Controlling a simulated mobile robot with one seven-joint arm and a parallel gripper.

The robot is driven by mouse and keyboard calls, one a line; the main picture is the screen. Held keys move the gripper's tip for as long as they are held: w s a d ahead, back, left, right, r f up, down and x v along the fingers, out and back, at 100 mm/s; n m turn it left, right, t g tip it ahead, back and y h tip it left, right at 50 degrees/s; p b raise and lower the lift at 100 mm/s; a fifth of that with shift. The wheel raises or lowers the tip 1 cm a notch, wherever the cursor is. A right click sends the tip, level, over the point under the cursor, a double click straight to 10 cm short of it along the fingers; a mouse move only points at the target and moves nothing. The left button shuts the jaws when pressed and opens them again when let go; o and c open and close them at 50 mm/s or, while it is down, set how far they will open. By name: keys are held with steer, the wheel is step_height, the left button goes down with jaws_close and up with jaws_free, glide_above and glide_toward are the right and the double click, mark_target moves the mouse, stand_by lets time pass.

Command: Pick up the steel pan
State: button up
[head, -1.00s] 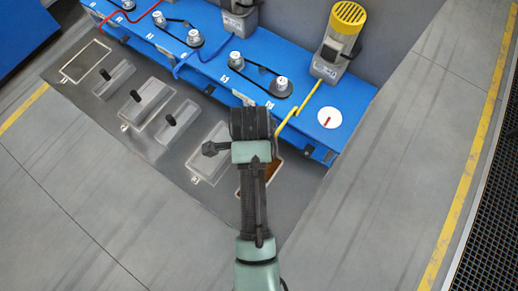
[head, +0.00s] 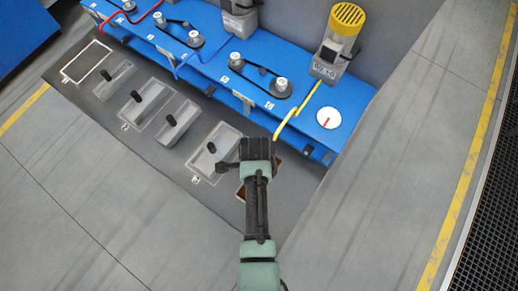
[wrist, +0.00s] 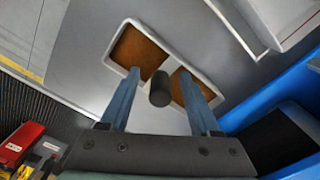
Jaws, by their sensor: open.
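A row of grey steel-looking pans with black knobs lies on the grey deck; one is the pan (head: 228,135) just left of my gripper. The last pan in the row, with a brown inside, is mostly hidden under my gripper (head: 258,150) in the head view. In the wrist view this brown-floored pan (wrist: 108,59) has a pale rim and a black knob (wrist: 160,89) on its middle bar. My gripper (wrist: 158,75) is open, its two blue fingers either side of the knob. I cannot tell whether they touch it. Which pan is the steel one is unclear.
A blue machine bench (head: 300,118) with belts, pulleys and a yellow-topped motor (head: 345,25) runs behind the row. A yellow hose (head: 290,116) hangs near my gripper. An empty pale outline (head: 86,62) is at the far left. The floor in front is clear.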

jaws_close()
stand_by(0.5)
